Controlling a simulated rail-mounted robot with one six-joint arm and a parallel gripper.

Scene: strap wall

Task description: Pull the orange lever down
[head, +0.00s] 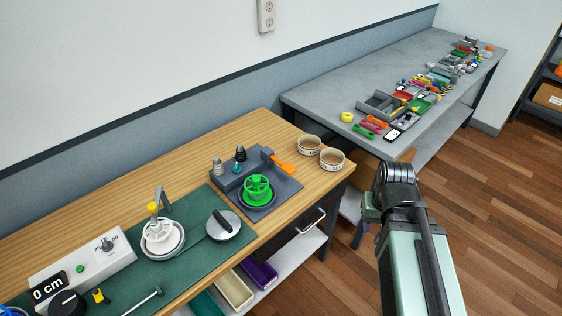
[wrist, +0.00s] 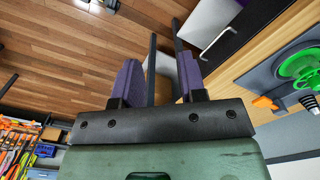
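The orange lever (head: 284,164) sticks out flat at the back right of a dark grey base plate (head: 285,188) on the wooden workbench, beside a green handwheel (head: 257,189). In the wrist view the orange lever (wrist: 265,102) shows at the right, near the green wheel (wrist: 298,65). My gripper (wrist: 165,70) shows in the wrist view with its purple and black fingers apart and nothing between them. It is away from the lever, with floor and bench side beyond it. The head view shows my arm right of the bench, but not the fingertips.
Two round tan-filled dishes (head: 309,145) (head: 332,158) stand right of the lever. A green mat (head: 185,270) with a white valve (head: 162,238) and a round grey lid (head: 223,225) lies left. A grey table (head: 330,97) with many small items stands behind.

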